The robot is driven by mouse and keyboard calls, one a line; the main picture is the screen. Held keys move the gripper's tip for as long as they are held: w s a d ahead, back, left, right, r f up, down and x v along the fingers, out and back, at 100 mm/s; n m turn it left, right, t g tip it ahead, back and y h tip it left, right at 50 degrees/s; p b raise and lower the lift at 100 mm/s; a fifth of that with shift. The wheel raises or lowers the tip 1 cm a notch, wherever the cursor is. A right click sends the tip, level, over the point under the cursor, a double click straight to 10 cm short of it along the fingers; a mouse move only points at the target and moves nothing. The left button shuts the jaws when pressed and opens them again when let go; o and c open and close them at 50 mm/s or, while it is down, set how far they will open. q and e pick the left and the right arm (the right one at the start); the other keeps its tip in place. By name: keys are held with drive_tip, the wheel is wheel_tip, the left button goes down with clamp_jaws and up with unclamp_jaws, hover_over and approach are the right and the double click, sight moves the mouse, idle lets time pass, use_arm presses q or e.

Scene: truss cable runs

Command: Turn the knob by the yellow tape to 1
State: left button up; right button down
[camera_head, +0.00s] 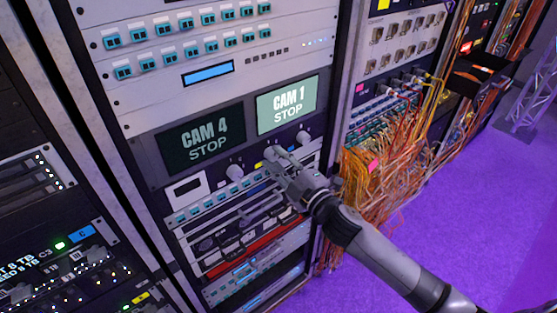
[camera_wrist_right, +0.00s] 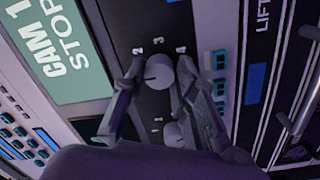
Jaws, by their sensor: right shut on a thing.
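The knob panel lies below the two lit screens in the head view. A small piece of yellow tape (camera_head: 258,165) shows just left of my right gripper (camera_head: 274,157). In the right wrist view, a pale round knob (camera_wrist_right: 159,71) sits between the two fingers of my right gripper (camera_wrist_right: 157,82), which is shut on it. A dark pointer mark shows on the left part of the knob's face. The digits 2, 3 and 4 show on the dark panel around it. The tape is not clear in the wrist view. My left gripper is not in view.
Another knob (camera_head: 235,172) is to the left and one (camera_head: 303,137) to the right. The screens read CAM 4 STOP (camera_head: 203,138) and CAM 1 STOP (camera_head: 288,105). Orange cables (camera_head: 370,170) hang at the right rack. The purple floor (camera_head: 450,200) is clear.

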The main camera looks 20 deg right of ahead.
idle(0.4)
drive_tip(key=c, duration=1.3)
unclamp_jaws()
drive_tip(key=v, duration=1.2)
